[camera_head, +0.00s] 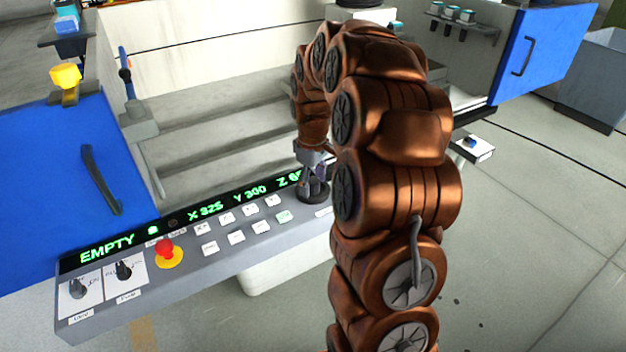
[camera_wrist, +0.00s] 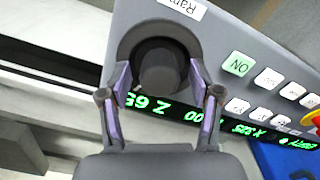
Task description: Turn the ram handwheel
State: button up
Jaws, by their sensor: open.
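The ram handwheel (camera_wrist: 160,62) is a dark round knob on the sloped control panel (camera_head: 190,285), beside a label that reads "Ram". In the head view the knob (camera_head: 317,192) shows below my gripper (camera_head: 311,168), partly hidden by it. In the wrist view my gripper (camera_wrist: 159,85) is open, with one purple-padded finger on each side of the knob. I cannot tell whether the pads touch it.
The panel has a green display (camera_head: 108,248), several white buttons, a red emergency stop (camera_head: 165,248) and two black selector switches. Blue doors (camera_head: 545,50) stand open at both sides of the machine.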

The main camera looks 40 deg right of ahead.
jog(key=c, duration=1.1)
jog(key=shift+c, duration=0.2)
jog(key=shift+f+m+b, duration=0.1)
jog(key=shift+m+b, duration=0.2)
jog(key=shift+m+b, duration=0.45)
jog(key=shift+m, duration=0.05)
jog(key=shift+m+b, duration=0.75)
jog(key=shift+m, duration=0.45)
jog(key=m+b, duration=0.1)
jog(key=m, duration=0.3)
jog(key=shift+m+b, duration=0.3)
jog(key=shift+b, duration=0.1)
